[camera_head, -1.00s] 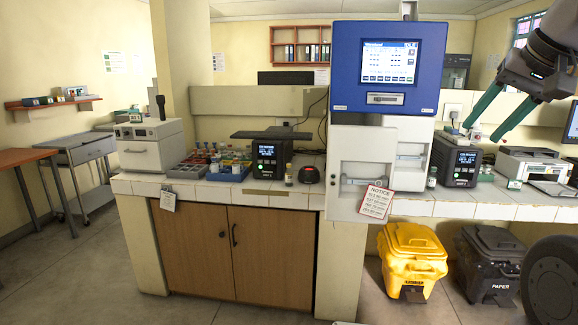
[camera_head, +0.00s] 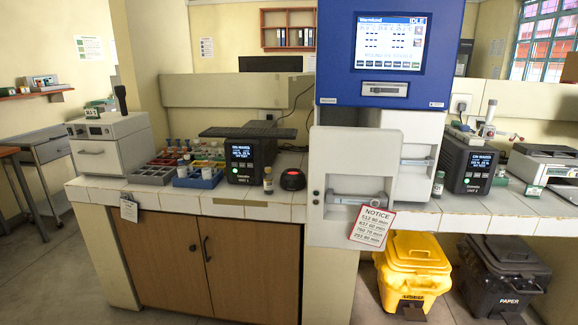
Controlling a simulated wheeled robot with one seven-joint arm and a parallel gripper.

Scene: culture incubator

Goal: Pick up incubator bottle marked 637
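A small capped bottle (camera_head: 268,180) stands upright on the white tiled counter, just right of the left black incubator (camera_head: 250,158). A second small bottle (camera_head: 438,184) stands just left of the right black incubator (camera_head: 467,165). Any marking on either bottle is too small to read, so I cannot tell which is 637. Both incubators have lit displays and a green light on the front. A notice card (camera_head: 371,227) with several lines of numbers hangs on the white front of the blue-topped machine (camera_head: 388,60). My gripper is not in view.
A black rounded device (camera_head: 292,179) sits right of the left bottle. A blue rack (camera_head: 199,177) and a grey rack (camera_head: 151,174) hold small items further left. A yellow bin (camera_head: 412,262) and a black bin (camera_head: 503,268) stand under the right counter. Floor shows at lower left.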

